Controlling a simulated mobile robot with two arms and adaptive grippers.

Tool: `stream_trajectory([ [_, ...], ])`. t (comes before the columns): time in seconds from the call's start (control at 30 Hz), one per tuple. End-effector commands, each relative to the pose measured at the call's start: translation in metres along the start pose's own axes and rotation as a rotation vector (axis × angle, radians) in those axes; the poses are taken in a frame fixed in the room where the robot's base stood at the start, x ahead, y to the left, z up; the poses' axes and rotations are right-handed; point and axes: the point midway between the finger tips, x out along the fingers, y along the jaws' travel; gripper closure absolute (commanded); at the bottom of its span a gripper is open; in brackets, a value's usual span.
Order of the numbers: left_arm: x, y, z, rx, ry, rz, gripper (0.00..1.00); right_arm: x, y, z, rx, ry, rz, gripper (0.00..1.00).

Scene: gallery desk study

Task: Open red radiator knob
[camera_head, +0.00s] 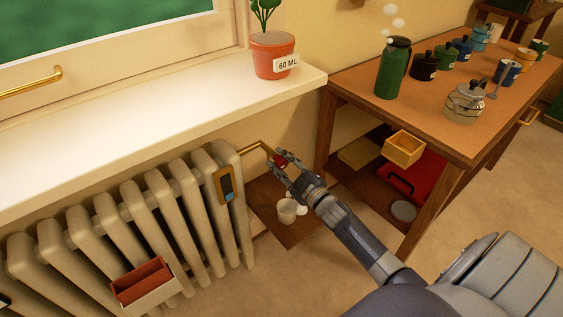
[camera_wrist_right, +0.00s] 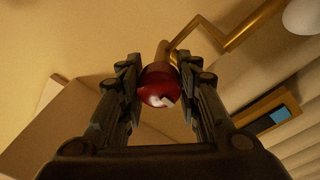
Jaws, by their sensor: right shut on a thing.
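The red radiator knob (camera_head: 281,159) sits at the end of a brass pipe (camera_head: 254,146) at the right end of the cream radiator (camera_head: 226,160). My right gripper (camera_head: 281,165) is shut on the knob, its arm coming from the lower right. In the right wrist view the round red knob (camera_wrist_right: 159,86) lies between the two black fingers of my right gripper (camera_wrist_right: 158,82), with a small white mark on its face. The brass pipe (camera_wrist_right: 240,37) bends away behind it. My left gripper is not in view.
A thermometer-like brass plate (camera_head: 226,186) hangs on the radiator. A windowsill (camera_head: 150,124) with a potted plant (camera_head: 272,55) is above. A low wooden board (camera_head: 268,213) holds a white cup (camera_head: 287,210).

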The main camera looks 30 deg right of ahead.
Motion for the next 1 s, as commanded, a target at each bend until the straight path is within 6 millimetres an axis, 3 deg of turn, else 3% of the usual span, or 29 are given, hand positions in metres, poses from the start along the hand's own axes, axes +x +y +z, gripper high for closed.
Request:
stream_trajectory([
  [0.17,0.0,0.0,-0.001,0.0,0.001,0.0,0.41,0.0,0.0,0.0,0.001,0.0,0.0,0.93],
  [0.2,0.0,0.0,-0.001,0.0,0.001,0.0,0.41,0.0,0.0,0.0,0.001,0.0,0.0,0.6],
  [0.27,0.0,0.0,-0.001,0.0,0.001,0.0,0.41,0.0,0.0,0.0,0.001,0.0,0.0,0.48],
  [0.67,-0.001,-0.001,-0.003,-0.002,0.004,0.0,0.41,-0.003,0.0,0.0,0.002,0.0,0.0,0.48],
  [0.87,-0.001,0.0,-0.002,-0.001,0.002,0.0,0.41,-0.028,-0.001,0.001,0.002,-0.002,-0.002,0.48],
  [1.0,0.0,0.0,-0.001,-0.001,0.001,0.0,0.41,-0.055,-0.002,0.001,0.002,-0.002,-0.003,0.48],
])
